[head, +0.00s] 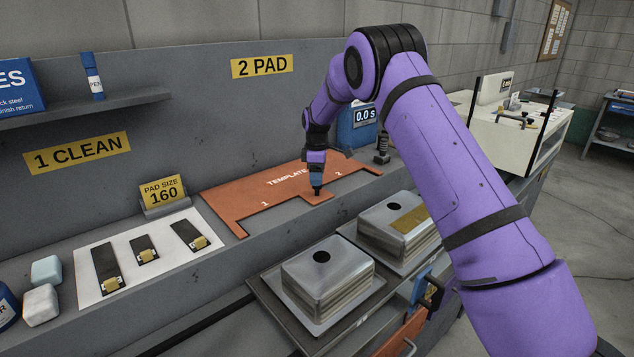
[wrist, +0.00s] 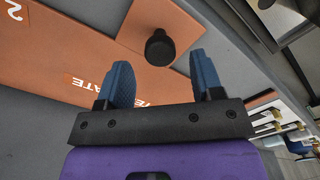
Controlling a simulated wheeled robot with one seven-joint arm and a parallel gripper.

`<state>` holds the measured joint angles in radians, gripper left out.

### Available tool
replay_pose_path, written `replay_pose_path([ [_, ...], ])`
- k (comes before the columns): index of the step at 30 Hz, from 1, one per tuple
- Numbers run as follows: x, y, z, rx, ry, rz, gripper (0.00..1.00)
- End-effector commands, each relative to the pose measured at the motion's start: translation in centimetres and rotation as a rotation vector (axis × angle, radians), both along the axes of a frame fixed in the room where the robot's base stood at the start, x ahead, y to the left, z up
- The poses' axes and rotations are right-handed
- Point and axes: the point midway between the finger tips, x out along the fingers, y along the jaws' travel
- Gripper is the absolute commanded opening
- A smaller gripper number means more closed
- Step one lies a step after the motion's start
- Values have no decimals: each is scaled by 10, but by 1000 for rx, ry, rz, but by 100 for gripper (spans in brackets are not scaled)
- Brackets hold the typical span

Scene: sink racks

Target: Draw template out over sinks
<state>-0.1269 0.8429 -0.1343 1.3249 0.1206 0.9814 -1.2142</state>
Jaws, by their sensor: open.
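The orange template (head: 262,190) lies flat on the back ledge, marked TEMPLATE, 1 and 2. A tab at its front middle bears a dark knob, clear in the wrist view (wrist: 160,47). My gripper (head: 317,182) points down at the tab, its fingertips close to the knob. In the wrist view, the open blue fingers (wrist: 160,66) are spread, with the knob between their lines and a little ahead of the tips. Two upturned steel sinks, a front one (head: 327,277) and a rear one (head: 398,228), sit before the ledge.
A blue timer box (head: 357,128) stands behind the template's right end. My arm crosses the right side.

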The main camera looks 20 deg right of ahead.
Motion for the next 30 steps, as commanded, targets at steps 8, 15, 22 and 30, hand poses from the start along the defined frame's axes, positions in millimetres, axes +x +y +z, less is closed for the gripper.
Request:
replay_pose_path([
  [8, 0, 0, -23, 0, 0, 0, 61],
  [15, 0, 0, -25, 0, -1, 0, 61],
  [22, 0, 0, -24, 0, -1, 0, 21],
  [30, -1, -1, -24, 0, -1, -1, 0],
])
